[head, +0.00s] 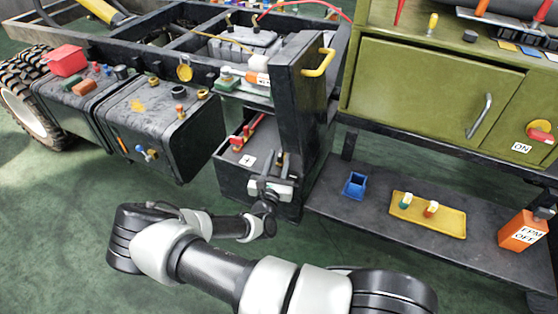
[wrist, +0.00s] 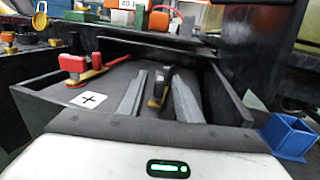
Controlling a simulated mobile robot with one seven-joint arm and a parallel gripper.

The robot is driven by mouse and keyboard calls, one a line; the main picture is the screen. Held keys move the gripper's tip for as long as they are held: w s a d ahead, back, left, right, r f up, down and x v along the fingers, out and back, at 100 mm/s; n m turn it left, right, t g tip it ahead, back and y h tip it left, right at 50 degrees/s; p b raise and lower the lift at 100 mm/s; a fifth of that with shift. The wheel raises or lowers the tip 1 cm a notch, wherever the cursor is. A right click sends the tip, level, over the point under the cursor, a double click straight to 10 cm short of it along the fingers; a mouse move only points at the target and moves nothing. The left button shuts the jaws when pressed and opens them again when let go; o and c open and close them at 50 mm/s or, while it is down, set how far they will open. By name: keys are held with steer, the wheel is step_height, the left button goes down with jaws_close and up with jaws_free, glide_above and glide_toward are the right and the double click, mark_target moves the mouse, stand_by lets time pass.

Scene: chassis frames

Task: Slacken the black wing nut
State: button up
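The black wing nut (wrist: 164,75) stands upright in the wrist view, on a brass-coloured clamp on top of a dark battery-like box (wrist: 110,75). My gripper (wrist: 158,78) is open, with one grey finger on each side of the black wing nut. Gaps show between the fingers and the nut, so it is not gripped. In the head view my gripper (head: 271,180) is over the front of the box, and the black wing nut (head: 280,160) is a small dark shape at its fingertips, partly hidden.
A red wing nut (wrist: 73,63) sits on the box left of my gripper, near a plus label (wrist: 89,99). A dark post (head: 302,110) with a yellow handle rises close by on the right. A blue open container (wrist: 288,135) stands right of the box. Green floor lies clear at left.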

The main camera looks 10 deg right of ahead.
jaws_close()
steer(key=shift+d+r+n+y+p, duration=0.2)
steer(key=shift+r+n+y+p, duration=0.2)
steer(key=shift+p, duration=0.8)
steer(key=shift+f+n+t+y+p, duration=0.3)
steer(key=shift+t+y+p, duration=0.1)
steer(key=shift+y+p, duration=0.25)
steer(key=shift+f, duration=0.1)
jaws_free()
steer(key=shift+s, duration=0.1)
steer(key=p+v, duration=0.2)
steer(key=v, duration=1.5)
steer(key=shift+s, duration=0.2)
